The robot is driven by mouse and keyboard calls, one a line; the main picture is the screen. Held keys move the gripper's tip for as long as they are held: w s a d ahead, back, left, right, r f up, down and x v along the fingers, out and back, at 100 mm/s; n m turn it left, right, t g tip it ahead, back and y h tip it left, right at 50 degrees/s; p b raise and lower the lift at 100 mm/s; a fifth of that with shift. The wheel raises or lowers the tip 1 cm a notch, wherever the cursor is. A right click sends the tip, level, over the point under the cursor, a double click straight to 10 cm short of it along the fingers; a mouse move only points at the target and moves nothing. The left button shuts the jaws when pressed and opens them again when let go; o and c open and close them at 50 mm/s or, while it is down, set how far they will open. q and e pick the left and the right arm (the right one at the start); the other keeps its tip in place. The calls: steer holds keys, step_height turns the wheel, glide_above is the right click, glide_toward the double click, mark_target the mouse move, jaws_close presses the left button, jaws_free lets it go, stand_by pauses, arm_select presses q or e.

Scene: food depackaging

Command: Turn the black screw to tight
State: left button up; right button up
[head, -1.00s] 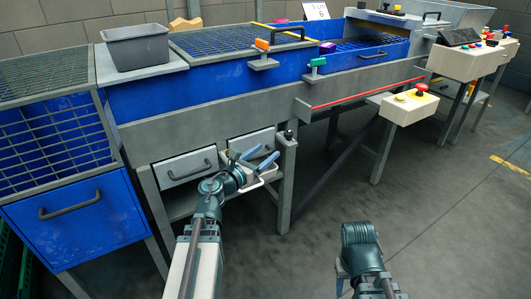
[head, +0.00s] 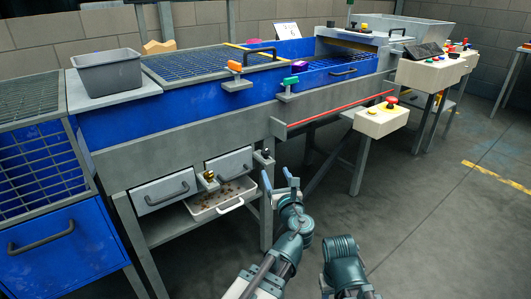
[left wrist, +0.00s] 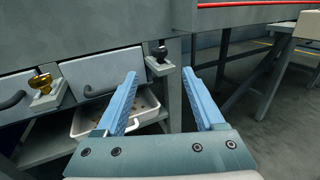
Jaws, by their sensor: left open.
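The black screw (head: 266,155) stands on a small grey bracket at the right end of the machine's front, beside the drawers. In the left wrist view the black screw (left wrist: 161,53) shows between and beyond my fingertips, nearer the left finger. My left gripper (head: 281,181) is open and empty, just below and to the right of the screw, apart from it. It also shows in the left wrist view (left wrist: 162,84). My right arm shows at the bottom of the head view, but its fingers are hidden.
A brass screw (head: 209,177) sits on another bracket between two grey drawers (head: 166,192). A white tray (head: 222,200) with dark crumbs lies below them. Orange (head: 235,66) and green (head: 291,81) clamps sit higher up. A control box (head: 381,120) stands to the right.

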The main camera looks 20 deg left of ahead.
mark_target(267, 154)
arm_select(q)
steer(key=x, duration=1.3)
steer(key=shift+w+a, duration=0.2)
steer(key=shift+w, duration=0.1)
jaws_close()
